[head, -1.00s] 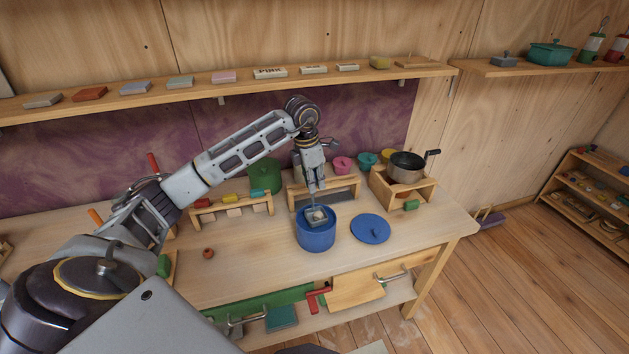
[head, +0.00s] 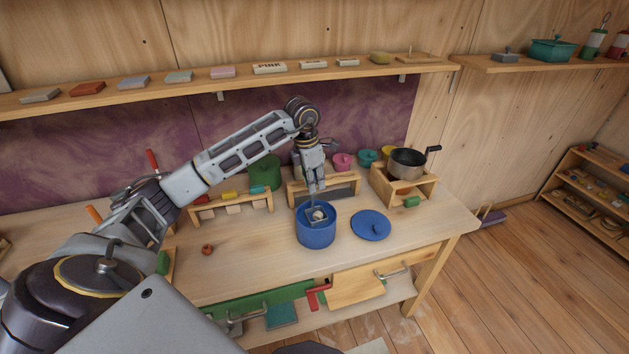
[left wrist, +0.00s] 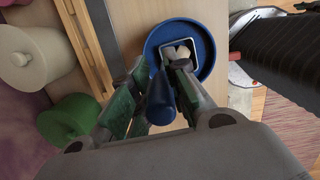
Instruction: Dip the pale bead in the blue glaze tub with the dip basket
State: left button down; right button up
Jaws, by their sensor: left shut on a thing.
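The blue glaze tub (head: 316,237) stands open on the workbench; its rim also shows in the left wrist view (left wrist: 207,47). My left gripper (head: 316,190) points down above the tub, shut on the blue handle (left wrist: 160,101) of the dip basket. The small, pale-rimmed basket (left wrist: 169,46) is within the tub's mouth. The pale bead (head: 318,214) sits in the basket and shows in the left wrist view (left wrist: 183,52). I cannot tell how deep the basket is in the glaze.
A blue lid (head: 371,226) lies flat right of the tub. A metal pot (head: 408,162) stands on a wooden stand further right. A green tub (head: 265,172) and small wooden racks (head: 231,203) stand behind. A small red-brown object (head: 207,249) lies at left. The bench front is mostly clear.

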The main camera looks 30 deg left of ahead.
aim_at(315, 172)
pick_arm(q)
jog(key=shift+f+b, duration=0.9)
jog(key=shift+f, duration=0.7)
dwell(1.4)
jog(key=shift+r+p, duration=1.75)
jog(key=shift+r, duration=1.4)
